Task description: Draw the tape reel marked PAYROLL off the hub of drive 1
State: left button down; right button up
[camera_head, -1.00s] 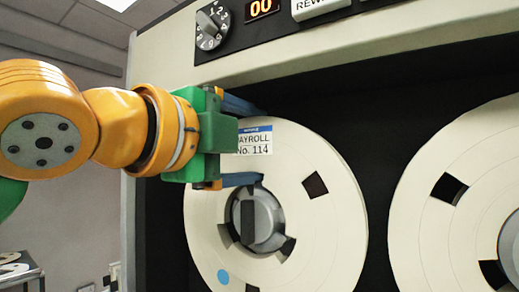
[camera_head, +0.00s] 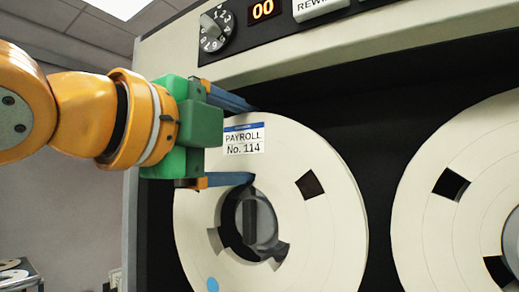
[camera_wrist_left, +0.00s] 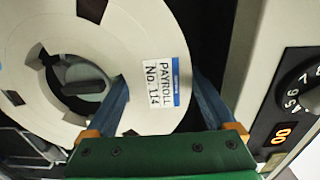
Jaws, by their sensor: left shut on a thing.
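The cream tape reel (camera_head: 330,225) carries a white label with a blue strip reading PAYROLL No. 114. My left gripper (camera_head: 252,142) is shut on its upper part, one finger over the outer rim and one in the centre opening. The left wrist view shows the reel (camera_wrist_left: 120,40) between the two blue fingers, its label near the rim. The grey hub (camera_head: 266,222) of the drive shows through the reel's centre opening, off-centre to the right. The reel stands forward of the hub's face; whether it is fully clear of the hub I cannot tell.
A second cream reel (camera_head: 420,205) is close on the right, with a narrow dark gap between. The drive's cream panel (camera_head: 360,40) overhangs above, with a dial (camera_head: 216,27) and a display reading 00. A rack with reels (camera_head: 15,272) stands at lower left.

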pick_arm(q)
jog(key=shift+b+v, duration=0.7)
jog(key=shift+v, duration=0.95)
jog(key=shift+s+a+b, duration=0.2)
jog(key=shift+s+b, duration=0.05)
jog(key=shift+b, duration=0.05)
jog(key=b+v, duration=0.2)
jog(key=v, duration=0.8)
jog(key=shift+s, duration=0.2)
jog(key=shift+w, duration=0.1)
